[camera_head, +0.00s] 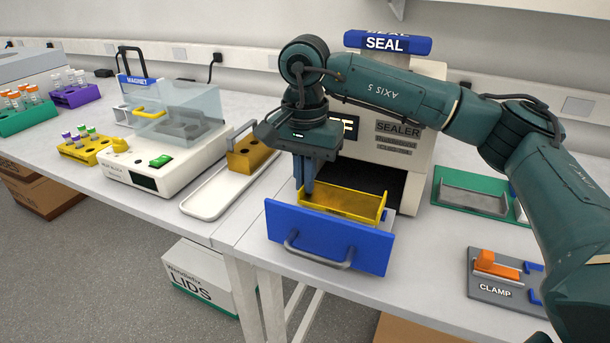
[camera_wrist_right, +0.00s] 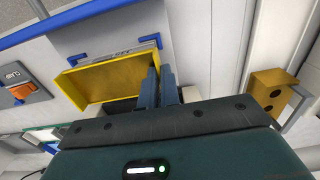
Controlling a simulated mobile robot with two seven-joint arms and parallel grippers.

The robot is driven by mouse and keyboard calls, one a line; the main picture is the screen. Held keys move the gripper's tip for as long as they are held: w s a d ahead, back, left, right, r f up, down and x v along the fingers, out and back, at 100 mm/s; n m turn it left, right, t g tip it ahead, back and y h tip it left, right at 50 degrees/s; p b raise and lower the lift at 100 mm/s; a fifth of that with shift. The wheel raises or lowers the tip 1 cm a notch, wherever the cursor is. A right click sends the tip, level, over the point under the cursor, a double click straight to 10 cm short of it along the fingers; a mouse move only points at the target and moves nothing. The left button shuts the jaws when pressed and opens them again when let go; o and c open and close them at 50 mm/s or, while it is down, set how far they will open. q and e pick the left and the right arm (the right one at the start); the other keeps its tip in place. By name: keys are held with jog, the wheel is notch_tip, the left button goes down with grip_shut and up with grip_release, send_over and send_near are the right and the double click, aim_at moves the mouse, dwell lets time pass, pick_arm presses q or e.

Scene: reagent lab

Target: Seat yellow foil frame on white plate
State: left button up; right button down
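The yellow foil frame (camera_head: 345,203) is a shallow open-topped piece at the blue drawer (camera_head: 325,238) of the sealer; it also shows in the wrist view (camera_wrist_right: 105,82). My right gripper (camera_head: 305,190) points down at the frame's left end in the head view. In the wrist view its two blue fingers (camera_wrist_right: 160,70) are close together at the frame's end wall and look shut on it. I cannot clearly make out the white plate; the frame and drawer front hide what is below. My left gripper is not in view.
The sealer (camera_head: 402,150) stands behind the drawer. An ochre block (camera_head: 250,158) on a white tray (camera_head: 205,205) is to the left, beside the magnet machine (camera_head: 160,175). A green mat (camera_head: 450,200) and the clamp board (camera_head: 490,292) are to the right. The table's front edge is close.

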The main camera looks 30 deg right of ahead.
jog(key=shift+f, duration=0.15)
jog(key=c, duration=1.6)
grip_release()
jog(key=shift+o, duration=0.2)
jog(key=shift+r, duration=0.2)
jog(key=shift+r+p, duration=2.35)
jog(key=shift+r, duration=1.05)
jog(key=shift+f, duration=0.1)
